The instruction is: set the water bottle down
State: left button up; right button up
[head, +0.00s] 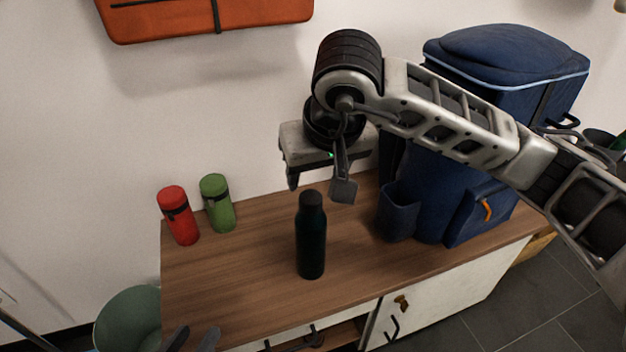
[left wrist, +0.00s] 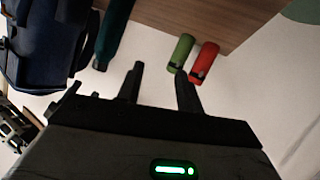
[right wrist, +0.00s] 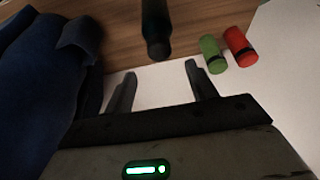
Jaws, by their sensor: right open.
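The dark teal water bottle (head: 311,240) with a black cap stands upright on the wooden cabinet top (head: 260,290). In the right wrist view the bottle (right wrist: 155,25) is beyond the fingertips, apart from them. It also shows in the left wrist view (left wrist: 114,30), at the upper left. My right gripper (head: 318,190) is open and empty, above and behind the bottle's cap. My left gripper (head: 192,340) is low at the front left of the head view, with only its fingertips showing. Its fingers (left wrist: 160,75) are apart and empty.
A red can (head: 179,216) and a green can (head: 217,203) stand at the back left of the top. A blue backpack (head: 465,150) fills the right side. An orange case (head: 205,15) hangs on the wall. A green bin (head: 130,318) stands left of the cabinet. Wood around the bottle is clear.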

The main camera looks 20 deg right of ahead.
jog(key=s+a+r+m+g+y, duration=0.2)
jog(key=s+a+m+g+y, duration=0.3)
jog(key=s+a+g+y, duration=0.85)
jog(key=s+a+r+m+t+y, duration=0.3)
jog(key=a+r+m+t+y, duration=0.2)
jog(key=r+m+y, duration=0.55)
jog(key=w+d+f+n+t+h, duration=0.55)
jog(key=n+t, duration=0.55)
jog(key=n, duration=0.5)
jog(key=w+d+f+n+t+h, duration=0.45)
jog(key=n+t+h, duration=0.25)
jog(key=n+t, duration=0.75)
pick_arm(q)
jog(key=shift+w+a+f, duration=0.1)
jog(key=shift+w+f, duration=0.05)
jog(key=shift+w, duration=0.05)
pick_arm(e)
jog(key=s+d+f+m+g+h, duration=0.1)
jog(key=s+f+m+g+h, duration=0.1)
jog(key=f+m+g, duration=0.3)
jog(key=s+d+f+m+g+h, duration=0.2)
jog(key=f+m+g, duration=0.3)
jog(key=f, duration=0.8)
jog(key=shift+s+d+m+h, duration=0.25)
jog(key=shift+s+m+h, duration=0.55)
jog(key=shift+m, duration=0.4)
